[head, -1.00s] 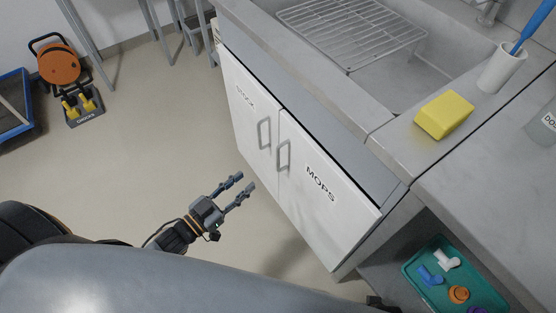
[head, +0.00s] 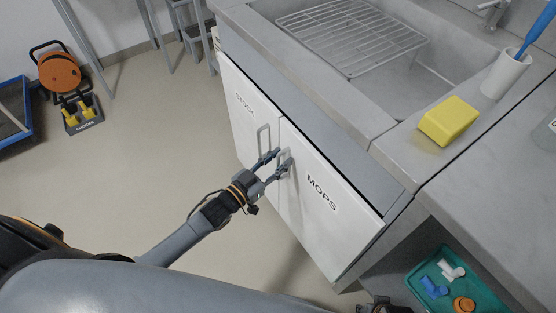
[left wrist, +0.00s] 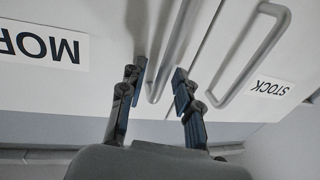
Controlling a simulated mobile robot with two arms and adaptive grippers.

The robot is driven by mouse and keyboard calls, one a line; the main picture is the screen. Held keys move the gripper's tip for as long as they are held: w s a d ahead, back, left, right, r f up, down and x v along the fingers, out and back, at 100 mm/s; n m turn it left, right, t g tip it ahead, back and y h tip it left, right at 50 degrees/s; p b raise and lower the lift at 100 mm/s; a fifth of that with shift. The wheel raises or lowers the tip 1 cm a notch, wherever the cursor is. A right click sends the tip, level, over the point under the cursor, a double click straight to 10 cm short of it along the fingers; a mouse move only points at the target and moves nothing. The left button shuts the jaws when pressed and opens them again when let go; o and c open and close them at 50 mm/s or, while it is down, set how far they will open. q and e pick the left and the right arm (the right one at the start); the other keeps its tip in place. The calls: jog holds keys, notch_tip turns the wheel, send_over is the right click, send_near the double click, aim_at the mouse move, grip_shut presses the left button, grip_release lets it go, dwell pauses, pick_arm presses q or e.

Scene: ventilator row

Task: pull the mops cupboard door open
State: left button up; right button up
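The mops cupboard door (head: 312,222) is a white panel with a black-lettered MOPS label (head: 322,193), closed flush beside the stock door (head: 246,120). Its grey bar handle (head: 286,156) is near its left edge. My left gripper (head: 274,164) is at this handle in the head view. In the left wrist view, the mops handle (left wrist: 160,60) runs between the two open fingers (left wrist: 160,72). A gap shows beside the bar, and I see no firm grip. A dark piece of my right gripper (head: 383,306) shows at the bottom edge; its fingers are not clear.
The steel sink counter (head: 470,205) overhangs the doors, with a yellow sponge (head: 448,121) and a white cup (head: 505,74) on it. A teal tray (head: 425,272) sits on the open shelf at the lower right. The floor (head: 150,150) left of the doors is clear.

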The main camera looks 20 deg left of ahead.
pick_arm(q)
grip_shut()
jog(key=shift+a, duration=0.1)
dwell(0.6)
